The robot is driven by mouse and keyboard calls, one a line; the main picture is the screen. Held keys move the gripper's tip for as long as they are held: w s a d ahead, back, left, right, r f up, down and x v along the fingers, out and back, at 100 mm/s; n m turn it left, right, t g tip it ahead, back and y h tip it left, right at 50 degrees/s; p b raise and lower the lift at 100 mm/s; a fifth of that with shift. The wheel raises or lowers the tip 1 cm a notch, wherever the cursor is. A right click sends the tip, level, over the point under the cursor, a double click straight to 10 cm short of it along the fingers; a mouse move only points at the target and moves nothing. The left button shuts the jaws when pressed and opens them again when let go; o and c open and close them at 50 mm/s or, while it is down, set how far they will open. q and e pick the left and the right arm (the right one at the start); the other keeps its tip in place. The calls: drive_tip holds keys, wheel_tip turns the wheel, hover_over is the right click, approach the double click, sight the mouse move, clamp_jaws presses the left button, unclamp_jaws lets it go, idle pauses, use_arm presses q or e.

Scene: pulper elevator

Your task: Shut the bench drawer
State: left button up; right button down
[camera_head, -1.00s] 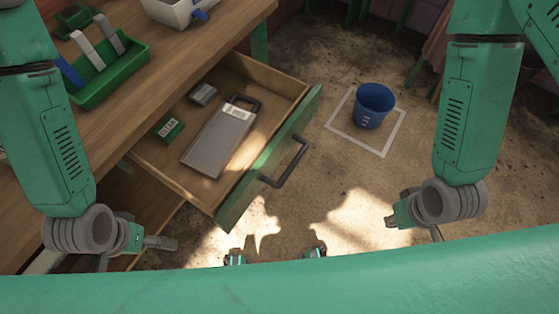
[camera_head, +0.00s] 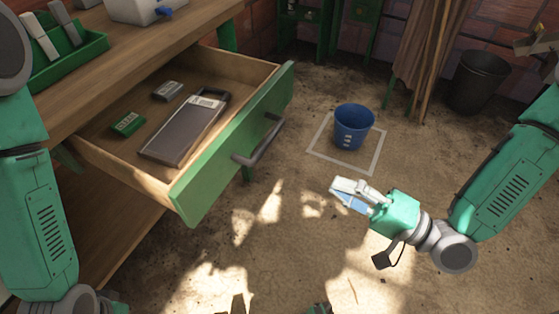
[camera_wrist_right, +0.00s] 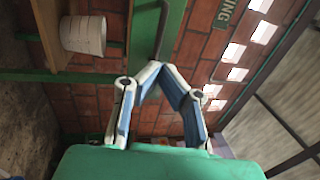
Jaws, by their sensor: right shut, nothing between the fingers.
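The bench drawer (camera_head: 232,150) stands pulled out from the wooden bench (camera_head: 150,62). It has a green front and a dark bar handle (camera_head: 259,141). Inside lie a grey flat case (camera_head: 183,132), a small green box (camera_head: 127,123) and a small grey box (camera_head: 167,91). My right gripper (camera_head: 340,190) is shut and empty, in the air to the right of the drawer front and apart from it. Its fingers (camera_wrist_right: 155,70) also show in the right wrist view, meeting at the tips. My left arm is at the left edge, its gripper out of the picture.
A blue bucket (camera_head: 353,127) stands in a white floor square beyond my right gripper. A green tray (camera_head: 65,57) and a white bin (camera_head: 140,8) sit on the bench. A black bucket (camera_head: 480,82) stands at the back right. The floor before the drawer is clear.

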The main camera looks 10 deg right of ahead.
use_arm(q)
wheel_tip(320, 180, down, 2)
drive_tip(key=shift+f+b, duration=0.1)
drive_tip(key=shift+b, duration=0.9)
use_arm(e)
drive_tip(key=x, duration=1.2)
drive_tip(key=shift+w+a, duration=0.2)
drive_tip(key=shift+a, duration=0.05)
drive_tip(key=shift+f, duration=0.1)
